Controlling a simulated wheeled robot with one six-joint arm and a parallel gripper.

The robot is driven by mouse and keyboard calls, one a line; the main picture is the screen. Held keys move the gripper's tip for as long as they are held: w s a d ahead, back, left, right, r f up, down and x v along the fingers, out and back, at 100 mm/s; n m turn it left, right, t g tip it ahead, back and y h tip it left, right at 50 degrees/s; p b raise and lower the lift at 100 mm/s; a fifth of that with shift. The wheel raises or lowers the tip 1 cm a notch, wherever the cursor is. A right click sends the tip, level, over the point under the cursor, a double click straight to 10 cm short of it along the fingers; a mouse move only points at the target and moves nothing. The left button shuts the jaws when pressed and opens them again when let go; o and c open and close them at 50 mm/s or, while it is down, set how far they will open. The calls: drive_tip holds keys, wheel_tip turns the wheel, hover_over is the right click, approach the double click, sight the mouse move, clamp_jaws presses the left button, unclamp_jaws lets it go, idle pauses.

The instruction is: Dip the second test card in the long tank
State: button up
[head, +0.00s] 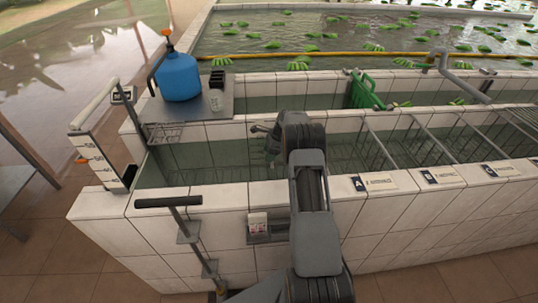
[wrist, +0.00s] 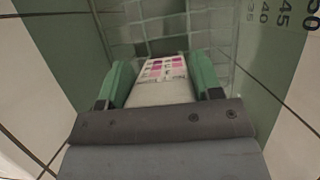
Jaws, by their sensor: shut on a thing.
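My gripper (wrist: 157,85) has green fingers shut on a white test card (wrist: 165,70) with pink and purple squares. The card points away from me, down into the long tank (head: 205,178) of greenish water with tiled walls. In the head view my gripper (head: 270,147) is low inside the tank, behind the front wall and partly hidden by my arm. The card cannot be made out there. I cannot tell how much of the card is under water. Another small white and red card or pack (head: 258,222) sits in a holder on the front wall.
A blue jug (head: 179,76) stands on a grey shelf (head: 220,105) at the tank's far left corner. A green crate (head: 365,90) is in the tank behind. Metal rods (head: 437,137) cross the long tank on the right. Depth marks (wrist: 283,20) show on the wall.

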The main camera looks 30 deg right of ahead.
wheel_tip(320, 180, up, 25)
drive_tip(key=p, duration=0.9)
drive_tip(key=shift+f, duration=0.15)
idle(1.5)
